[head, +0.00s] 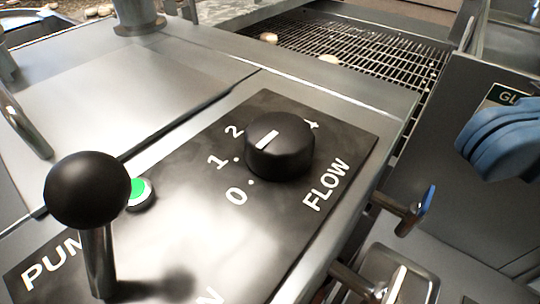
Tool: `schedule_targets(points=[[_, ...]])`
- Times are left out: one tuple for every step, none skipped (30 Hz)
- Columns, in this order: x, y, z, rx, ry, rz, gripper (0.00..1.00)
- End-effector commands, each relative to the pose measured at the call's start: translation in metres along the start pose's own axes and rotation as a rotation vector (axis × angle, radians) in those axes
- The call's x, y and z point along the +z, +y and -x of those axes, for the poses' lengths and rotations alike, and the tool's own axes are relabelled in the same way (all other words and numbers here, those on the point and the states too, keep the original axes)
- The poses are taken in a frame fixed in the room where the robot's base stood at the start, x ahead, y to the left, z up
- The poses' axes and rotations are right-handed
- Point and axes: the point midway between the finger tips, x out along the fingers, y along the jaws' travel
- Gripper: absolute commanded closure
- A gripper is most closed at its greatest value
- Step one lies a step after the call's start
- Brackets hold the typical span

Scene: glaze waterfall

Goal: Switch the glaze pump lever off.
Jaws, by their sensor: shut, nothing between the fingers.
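The glaze pump lever (98,262) stands at the lower left of the head view. It has a metal stem and a black ball knob (88,190) on top. It rises from a black control panel (195,240), beside the partly covered word PUMP. A label ending in N is cut off at the bottom edge, to the right of the lever. A round green light (140,191) shows just right of the ball. The stem's base is near the bottom edge, and I cannot tell which position the lever is in. My gripper is not in view.
A black FLOW dial (279,146) sits on the same panel, right of the lever. A wire conveyor (350,52) with pale rounds runs behind. Blue gloves (500,138) hang at the right. A blue-handled valve (408,210) sticks out below them. Air above the panel looks clear.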

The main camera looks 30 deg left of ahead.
Motion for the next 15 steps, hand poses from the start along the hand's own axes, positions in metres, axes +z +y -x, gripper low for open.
schedule_targets(points=[[0.000, 0.000, 0.000, 0.000, -0.001, -0.001, 1.00], [0.000, 0.000, 0.000, 0.000, -0.001, -0.001, 1.00], [0.000, 0.000, 0.000, 0.000, -0.001, -0.001, 1.00], [0.000, 0.000, 0.000, 0.000, -0.002, -0.001, 1.00], [0.000, 0.000, 0.000, 0.000, -0.002, -0.001, 1.00], [0.000, 0.000, -0.001, 0.000, -0.002, -0.001, 1.00], [0.000, 0.000, -0.001, 0.000, -0.002, -0.001, 1.00], [0.000, 0.000, -0.002, 0.001, -0.002, -0.001, 1.00], [0.001, 0.000, -0.004, 0.001, -0.002, -0.002, 1.00], [0.001, 0.000, -0.007, 0.001, -0.002, -0.002, 1.00], [0.001, 0.000, -0.010, 0.001, -0.002, -0.002, 1.00], [0.001, 0.001, -0.015, 0.003, -0.003, -0.002, 1.00], [0.002, 0.001, -0.019, 0.004, -0.003, -0.002, 1.00], [0.002, 0.001, -0.024, 0.004, -0.003, -0.002, 1.00], [0.002, 0.001, -0.031, 0.003, -0.003, -0.003, 1.00]])
